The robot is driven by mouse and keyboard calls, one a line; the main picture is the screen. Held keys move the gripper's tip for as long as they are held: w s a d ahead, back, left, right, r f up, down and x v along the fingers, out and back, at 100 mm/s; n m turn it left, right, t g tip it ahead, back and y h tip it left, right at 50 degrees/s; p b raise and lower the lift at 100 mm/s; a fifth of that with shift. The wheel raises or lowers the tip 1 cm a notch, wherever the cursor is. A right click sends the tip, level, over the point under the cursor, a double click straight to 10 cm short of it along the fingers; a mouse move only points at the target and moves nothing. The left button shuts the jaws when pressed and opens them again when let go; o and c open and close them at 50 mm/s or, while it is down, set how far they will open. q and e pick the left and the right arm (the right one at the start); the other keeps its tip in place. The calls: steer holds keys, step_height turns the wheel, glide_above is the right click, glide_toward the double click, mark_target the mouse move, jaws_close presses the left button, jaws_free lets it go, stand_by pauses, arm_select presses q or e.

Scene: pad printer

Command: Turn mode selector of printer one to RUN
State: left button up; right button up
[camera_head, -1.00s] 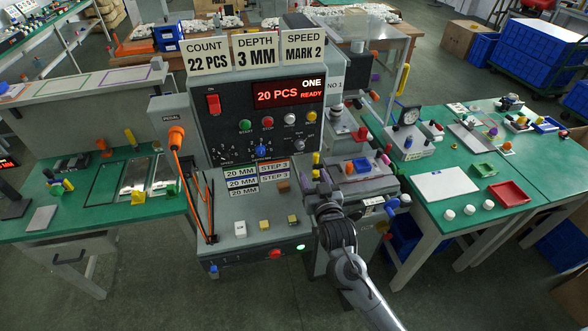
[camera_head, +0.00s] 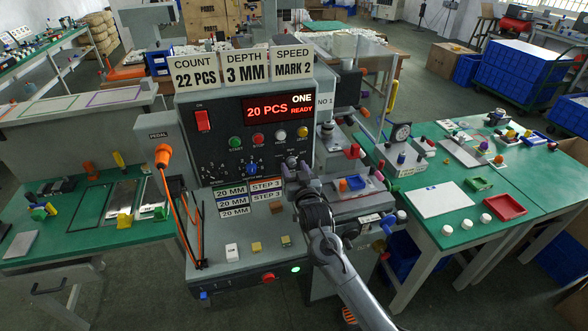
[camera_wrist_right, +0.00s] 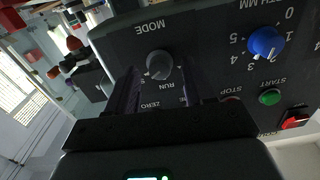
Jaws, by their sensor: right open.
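Printer one (camera_head: 215,125) is the dark panel marked ONE, with its display (camera_head: 278,108) reading 20 PCS READY. Its mode selector is a small grey knob (camera_wrist_right: 159,66), seen upside down in the right wrist view beside the labels MODE, RUN and ZERO. I cannot tell clearly which mark its pointer faces. In the head view my right gripper (camera_head: 293,170) is at the lower right of the panel and partly covers the knob's area. In the wrist view the open fingers (camera_wrist_right: 158,90) stand either side of the knob, with no visible grip on it. My left gripper is out of view.
The blue depth dial (camera_wrist_right: 265,42) and the green start button (camera_wrist_right: 270,97) sit close by on the panel. An orange plug with cable (camera_head: 163,155) hangs at the left of the printer. A fixture with small coloured parts (camera_head: 352,183) stands at the right.

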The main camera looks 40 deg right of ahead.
steer(key=shift+w+d, duration=0.2)
steer(key=shift+w, duration=0.25)
jaws_close()
steer(key=shift+r+n+p, duration=0.2)
steer(key=shift+n+p, duration=0.3)
steer(key=shift+p, duration=0.4)
steer(key=n+p, duration=0.5)
steer(key=shift+r+p, duration=0.1)
steer(key=shift+p, duration=0.2)
steer(key=n+p, duration=0.2)
steer(key=n, duration=0.1)
steer(key=shift+p, duration=0.35)
steer(key=shift+n+p, duration=0.6)
steer(key=shift+n, duration=0.4)
steer(key=shift+f+n, duration=0.2)
steer(key=shift+n, duration=0.1)
